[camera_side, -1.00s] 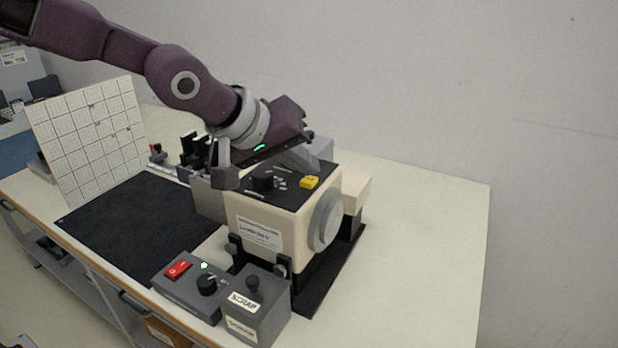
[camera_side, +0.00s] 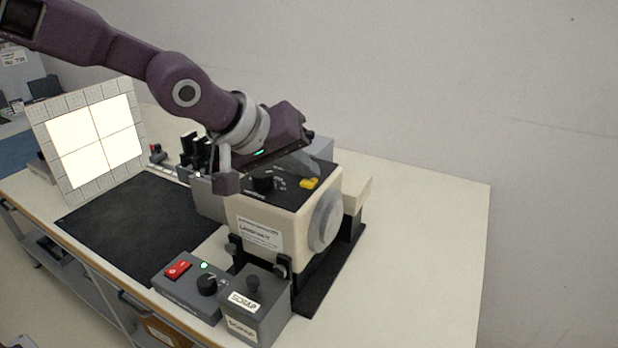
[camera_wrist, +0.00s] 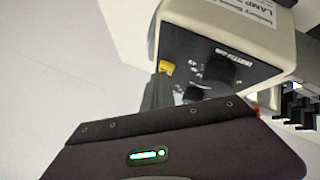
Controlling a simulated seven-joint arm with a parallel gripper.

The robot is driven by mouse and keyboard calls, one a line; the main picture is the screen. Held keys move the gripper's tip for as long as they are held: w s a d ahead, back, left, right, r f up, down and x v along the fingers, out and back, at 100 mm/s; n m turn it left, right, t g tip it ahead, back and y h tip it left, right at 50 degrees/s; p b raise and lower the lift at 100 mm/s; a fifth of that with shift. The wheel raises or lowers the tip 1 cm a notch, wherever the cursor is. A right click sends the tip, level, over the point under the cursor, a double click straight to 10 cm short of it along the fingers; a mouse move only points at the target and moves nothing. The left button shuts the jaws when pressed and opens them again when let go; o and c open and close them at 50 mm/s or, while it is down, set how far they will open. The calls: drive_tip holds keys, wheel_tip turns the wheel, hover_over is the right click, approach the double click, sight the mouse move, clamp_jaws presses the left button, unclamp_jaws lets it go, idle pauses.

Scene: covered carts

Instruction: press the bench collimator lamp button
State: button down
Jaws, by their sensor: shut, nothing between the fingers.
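The collimator (camera_side: 262,226) is a cream box with a black top panel, standing on the bench. Its yellow lamp button (camera_side: 309,184) is on that panel, and it shows in the wrist view (camera_wrist: 166,67) too. My gripper (camera_side: 314,173) is shut and empty, with its fingertips at the yellow button, seemingly touching it. In the wrist view the fingers reach up to the button and hide part of it. A bright square of light, split by a dark cross, shows on the gridded board (camera_side: 41,128).
A black knob (camera_side: 263,184) sits beside the button on the same panel. A grey control box (camera_side: 186,290) with a red switch and a grey SCRAP box (camera_side: 258,311) stand in front. The bench top (camera_side: 420,240) is clear at the right.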

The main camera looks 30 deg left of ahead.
drive_tip(key=shift+r, duration=0.8)
drive_tip(key=shift+r, duration=2.5)
wheel_tip(320, 180, up, 7)
hover_over(304, 183)
